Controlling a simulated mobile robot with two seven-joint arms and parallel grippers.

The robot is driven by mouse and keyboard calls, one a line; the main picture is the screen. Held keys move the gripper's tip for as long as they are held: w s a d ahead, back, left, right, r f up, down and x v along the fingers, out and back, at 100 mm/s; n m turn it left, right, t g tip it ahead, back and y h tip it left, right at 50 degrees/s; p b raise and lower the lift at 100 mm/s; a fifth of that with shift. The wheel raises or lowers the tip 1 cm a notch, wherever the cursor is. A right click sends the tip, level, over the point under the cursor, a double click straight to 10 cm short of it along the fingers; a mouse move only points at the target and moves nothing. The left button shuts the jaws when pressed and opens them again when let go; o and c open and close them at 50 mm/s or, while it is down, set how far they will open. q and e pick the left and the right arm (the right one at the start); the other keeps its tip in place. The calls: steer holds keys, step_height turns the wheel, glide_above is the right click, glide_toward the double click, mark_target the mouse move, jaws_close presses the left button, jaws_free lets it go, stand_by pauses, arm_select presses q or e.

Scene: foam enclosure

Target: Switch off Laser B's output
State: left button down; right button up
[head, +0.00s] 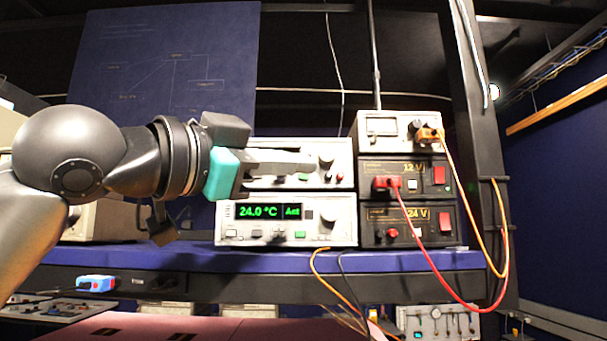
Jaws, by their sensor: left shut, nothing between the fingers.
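My left gripper (308,163) comes in from the left with its fingers shut and empty. It is in front of the upper instrument (343,150) of the left stack and hides its left and middle front. That instrument shows a dark round knob (326,162), a green button (302,177) and a small red button (340,177). The lower instrument (345,210) has a lit green display (268,211) reading 24.0 °C, and a green button (300,235). I cannot read which unit is Laser B. Whether the fingertips touch the upper panel cannot be told. My right gripper is not in view.
To the right stand a pale box with a meter (383,127), a 12 V supply (408,170) and a 24 V supply (430,218). A red cable (440,281) and an orange cable hang in front. The stacks stand on a blue shelf (400,262).

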mark_target(303, 177)
arm_select(q)
steer(key=w+p, duration=0.3)
steer(key=w, duration=0.3)
steer(key=shift+w, duration=0.35)
stand_by(1.7)
steer(key=shift+w+p, duration=0.4)
steer(key=shift+p, duration=0.1)
